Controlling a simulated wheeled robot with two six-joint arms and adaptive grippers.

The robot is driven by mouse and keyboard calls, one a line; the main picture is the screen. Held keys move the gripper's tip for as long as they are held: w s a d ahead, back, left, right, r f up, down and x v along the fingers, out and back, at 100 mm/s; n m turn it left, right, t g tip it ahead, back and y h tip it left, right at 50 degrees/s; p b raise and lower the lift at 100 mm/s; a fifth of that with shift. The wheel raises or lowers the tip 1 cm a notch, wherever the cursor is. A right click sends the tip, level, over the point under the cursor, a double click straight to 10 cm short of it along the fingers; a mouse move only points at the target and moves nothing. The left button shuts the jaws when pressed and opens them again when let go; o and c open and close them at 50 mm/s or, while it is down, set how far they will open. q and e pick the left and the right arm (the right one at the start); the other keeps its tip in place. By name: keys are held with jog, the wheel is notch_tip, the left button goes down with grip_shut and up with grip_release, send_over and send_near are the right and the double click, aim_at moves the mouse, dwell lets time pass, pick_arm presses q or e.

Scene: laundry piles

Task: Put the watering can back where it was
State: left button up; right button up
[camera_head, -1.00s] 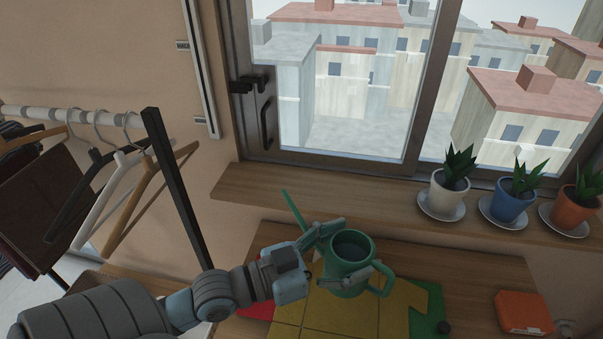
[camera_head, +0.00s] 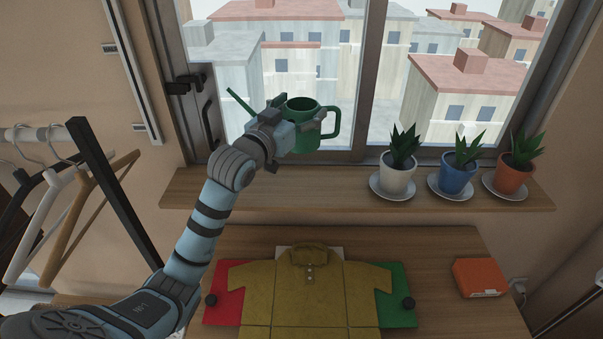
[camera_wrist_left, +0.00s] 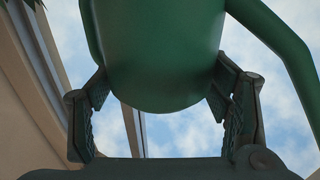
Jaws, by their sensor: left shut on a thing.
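The green watering can (camera_head: 303,104) is held up in front of the window, above the left part of the window sill (camera_head: 250,190). It looks upright, its spout to the left and its handle to the right. My left gripper (camera_head: 305,128) is shut on its body. In the left wrist view the can (camera_wrist_left: 160,50) fills the space between the two fingers of my left gripper (camera_wrist_left: 162,105). My right gripper is not in view.
Plants in white (camera_head: 398,175), blue (camera_head: 456,176) and orange (camera_head: 514,175) pots stand on saucers on the sill's right part. The sill's left part is clear. Below, a yellow shirt (camera_head: 310,295) and an orange box (camera_head: 479,278) lie on the table (camera_head: 450,240).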

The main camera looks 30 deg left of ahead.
pick_arm(q)
notch_tip(320, 180, down, 14)
jog(key=shift+f+b, duration=0.2)
jog(key=shift+b, duration=0.75)
jog(key=o, duration=1.5)
jog(key=s, duration=0.4)
jog(key=s+p, duration=0.1)
jog(key=s, duration=0.7)
jog(key=shift+a, duration=0.3)
